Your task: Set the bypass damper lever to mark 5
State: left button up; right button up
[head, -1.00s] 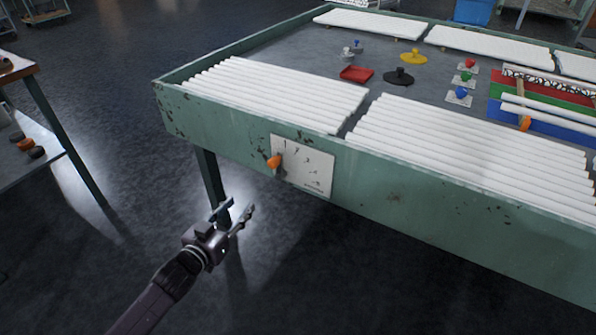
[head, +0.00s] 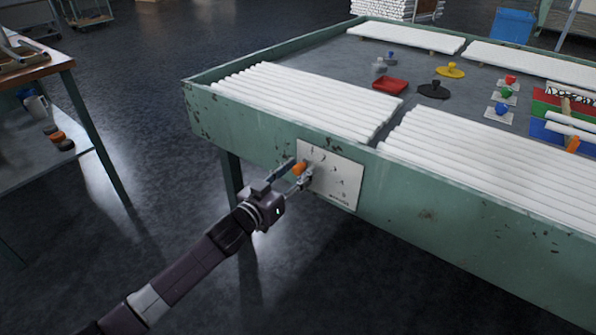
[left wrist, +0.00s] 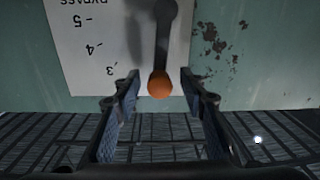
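The bypass damper lever is a dark arm (left wrist: 163,40) with an orange knob (head: 299,168) on a white scale plate (head: 343,175) on the green bench's side. In the left wrist view the plate (left wrist: 88,45) appears upside down with 3, 4 and 5 readable. The knob (left wrist: 159,86) hangs at the end of the lever, off to the side of the 3. Which mark the lever points at I cannot tell. My left gripper (head: 298,174) is open, one finger on each side of the knob, with gaps showing in the left wrist view (left wrist: 159,91). My right gripper is out of view.
White glass tubes (head: 310,100) lie in rows on the green-edged bench (head: 420,215). Coloured knobs, a red tray (head: 390,86) and round stands are farther back. Another table (head: 50,70) stands at the left. The floor in front is clear.

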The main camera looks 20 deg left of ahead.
pick_arm(q)
jog(key=shift+w, duration=0.1)
grip_shut()
dwell(0.3)
jog(key=shift+d, duration=0.15)
